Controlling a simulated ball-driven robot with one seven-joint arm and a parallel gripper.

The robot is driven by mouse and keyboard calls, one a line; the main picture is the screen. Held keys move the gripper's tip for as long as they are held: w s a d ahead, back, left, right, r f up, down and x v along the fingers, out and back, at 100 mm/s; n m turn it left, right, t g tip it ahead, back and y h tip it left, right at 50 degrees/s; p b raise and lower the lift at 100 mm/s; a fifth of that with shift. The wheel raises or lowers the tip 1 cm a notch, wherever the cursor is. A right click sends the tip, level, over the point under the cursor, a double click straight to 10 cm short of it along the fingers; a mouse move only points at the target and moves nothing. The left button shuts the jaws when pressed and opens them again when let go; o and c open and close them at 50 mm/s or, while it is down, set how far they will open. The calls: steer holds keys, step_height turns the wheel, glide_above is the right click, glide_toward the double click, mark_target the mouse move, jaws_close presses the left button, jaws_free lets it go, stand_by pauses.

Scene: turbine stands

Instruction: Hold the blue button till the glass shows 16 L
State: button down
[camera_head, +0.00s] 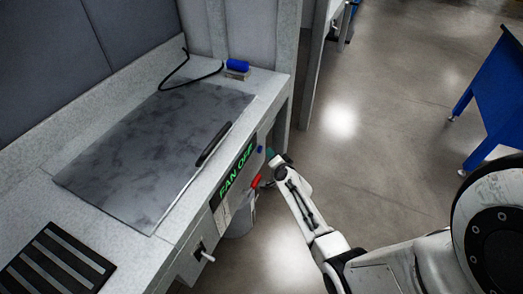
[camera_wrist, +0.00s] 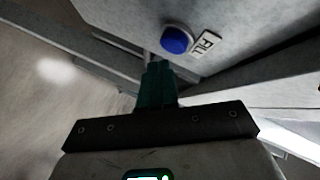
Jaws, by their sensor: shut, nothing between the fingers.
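The round blue button (camera_wrist: 177,39) is on a pale grey panel in the wrist view, beside a small white label (camera_wrist: 207,42) whose lettering appears to read FILL. In the head view the blue button (camera_head: 259,149) is a small spot on the bench's front face. My gripper (camera_wrist: 158,66) has dark green fingers, shut together and empty. Its tips are just below and left of the button in the wrist view; I see no contact. In the head view my gripper (camera_head: 270,154) is close beside the button. No glass with a litre reading is recognisable.
A green-lettered FAN OFF display (camera_head: 237,172), a red part (camera_head: 255,181) and a white-tipped lever (camera_head: 207,256) are on the bench front. A grey bucket (camera_head: 240,222) stands below. A metal plate (camera_head: 155,150) lies on top. Open floor is to the right.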

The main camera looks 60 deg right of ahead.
steer(key=shift+w, duration=0.1)
steer(key=shift+w, duration=0.35)
steer(key=shift+w+a, duration=0.1)
steer(key=shift+w, duration=0.4)
stand_by(7.0)
